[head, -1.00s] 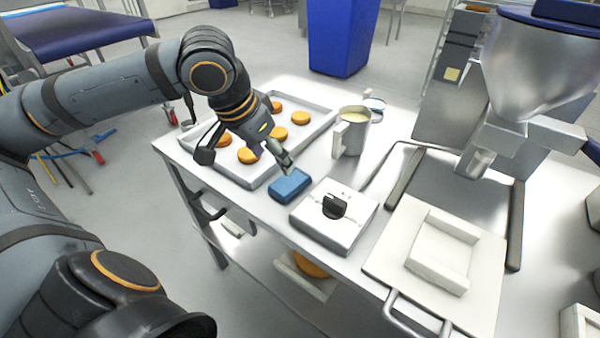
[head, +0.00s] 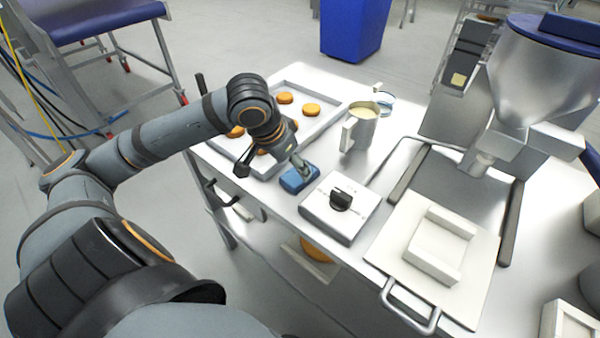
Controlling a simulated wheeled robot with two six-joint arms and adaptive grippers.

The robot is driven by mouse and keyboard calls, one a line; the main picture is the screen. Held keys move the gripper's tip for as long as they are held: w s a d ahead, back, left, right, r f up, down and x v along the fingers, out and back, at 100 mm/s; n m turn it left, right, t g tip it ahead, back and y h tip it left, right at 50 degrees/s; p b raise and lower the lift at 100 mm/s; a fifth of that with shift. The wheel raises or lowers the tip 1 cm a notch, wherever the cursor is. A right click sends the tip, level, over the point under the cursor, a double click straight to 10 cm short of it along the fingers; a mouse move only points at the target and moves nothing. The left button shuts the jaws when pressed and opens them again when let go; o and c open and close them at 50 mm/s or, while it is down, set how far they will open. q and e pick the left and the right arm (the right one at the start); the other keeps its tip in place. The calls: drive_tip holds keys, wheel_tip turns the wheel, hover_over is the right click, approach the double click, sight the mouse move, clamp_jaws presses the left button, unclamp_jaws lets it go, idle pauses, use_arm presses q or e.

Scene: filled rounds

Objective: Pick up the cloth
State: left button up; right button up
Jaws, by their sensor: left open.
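The cloth (head: 292,184) is a small blue folded pad lying on the metal table (head: 275,208). It sits between the tray of orange rounds and the white box with a black knob. My left gripper (head: 275,169) is open just over the cloth, with its grey finger overlapping the cloth's far part and its dark finger out to the left, over the tray's near edge. I cannot tell whether the grey finger touches the cloth. The gripper hides part of the cloth. My right gripper is not in view.
A tray (head: 333,112) with several orange rounds (head: 312,110) lies behind the gripper. A metal jug (head: 362,128) stands behind the cloth. The white box (head: 335,215) is close on the cloth's right. A hopper machine (head: 540,75) and a white board (head: 400,243) fill the right.

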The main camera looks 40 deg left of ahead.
use_arm(q)
drive_tip(key=shift+w+d+f, duration=0.1)
drive_tip(key=shift+d, duration=0.1)
drive_tip(key=shift+w+d+f, duration=0.15)
drive_tip(key=shift+w+f, duration=0.2)
drive_tip(key=shift+f, duration=0.3)
drive_tip(key=shift+b+x, duration=0.4)
drive_tip(key=shift+x, duration=0.85)
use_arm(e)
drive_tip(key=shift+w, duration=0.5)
use_arm(q)
drive_tip(key=shift+f+p, duration=0.25)
drive_tip(key=shift+p, duration=0.1)
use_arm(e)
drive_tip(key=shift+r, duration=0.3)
use_arm(q)
drive_tip(key=c, duration=0.9)
drive_tip(key=shift+c, duration=0.2)
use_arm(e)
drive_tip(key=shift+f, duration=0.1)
